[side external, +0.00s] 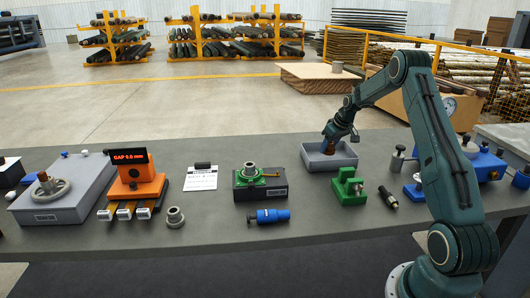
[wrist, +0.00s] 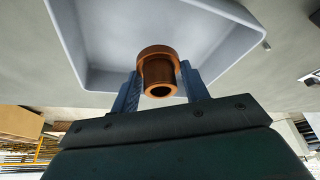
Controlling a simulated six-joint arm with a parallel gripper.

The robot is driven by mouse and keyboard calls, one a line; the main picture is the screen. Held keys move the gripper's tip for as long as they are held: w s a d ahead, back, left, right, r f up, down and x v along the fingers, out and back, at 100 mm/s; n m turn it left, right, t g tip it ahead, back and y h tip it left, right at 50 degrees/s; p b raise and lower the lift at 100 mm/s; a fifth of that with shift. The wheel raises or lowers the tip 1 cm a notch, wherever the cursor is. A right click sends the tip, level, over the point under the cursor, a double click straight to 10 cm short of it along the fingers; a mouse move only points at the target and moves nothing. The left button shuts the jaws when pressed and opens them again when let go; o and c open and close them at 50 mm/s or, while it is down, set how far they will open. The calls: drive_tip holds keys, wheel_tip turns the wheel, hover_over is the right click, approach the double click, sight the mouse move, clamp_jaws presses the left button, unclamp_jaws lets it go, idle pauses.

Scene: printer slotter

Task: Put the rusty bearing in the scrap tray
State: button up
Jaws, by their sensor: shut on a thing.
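The rusty bearing (wrist: 158,66) is a brown-orange flanged sleeve. In the wrist view my gripper (wrist: 160,84) is shut on it, with one blue-grey finger on each side. The bearing also shows in the side view (side external: 328,148), at the grey scrap tray (side external: 346,163). My gripper (side external: 331,139) is over the tray in the side view, pointing down. In the wrist view the tray's pale wall (wrist: 75,45) surrounds the area behind the bearing. I cannot tell whether the bearing touches the tray floor.
A green fixture (side external: 348,187) stands in front of the tray. A dark block with a green clamp and grey bearing (side external: 250,171) stands to its left. A blue cylinder tool (side external: 270,216) and a grey flanged bush (side external: 175,217) lie on the bench (side external: 225,240).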

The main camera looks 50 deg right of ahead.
sight(330, 150)
drive_tip(key=shift+f, duration=1.45)
drive_tip(key=shift+f, duration=0.1)
drive_tip(key=o, duration=1.1)
drive_tip(key=v, duration=1.2)
